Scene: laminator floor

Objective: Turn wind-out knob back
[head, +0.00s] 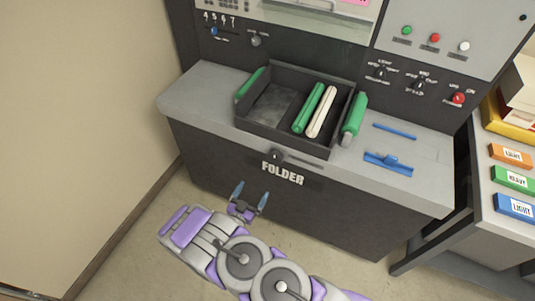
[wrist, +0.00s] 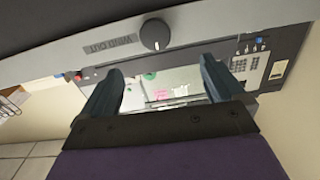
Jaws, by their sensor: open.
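The wind-out knob (head: 277,155) is a small dark round knob on the front edge of the grey counter, above the FOLDER lettering. In the wrist view the knob (wrist: 155,33) shows a light pointer line, beside a plate lettered WIND OUT (wrist: 110,48). My gripper (head: 251,193) is open and empty, in front of the dark cabinet, lower and left of the knob in the head view. In the wrist view my gripper (wrist: 157,68) has its two fingers spread, with the knob beyond the tips, between them sideways. The fingers look apart from the knob.
A dark tray (head: 268,143) on the counter holds green and white rolls. Another green roll (head: 354,118) lies beside it, with blue pieces (head: 388,164) to the right. A control panel (head: 430,60) stands behind. A side table with labelled blocks (head: 514,179) is at right. A wall bounds the left.

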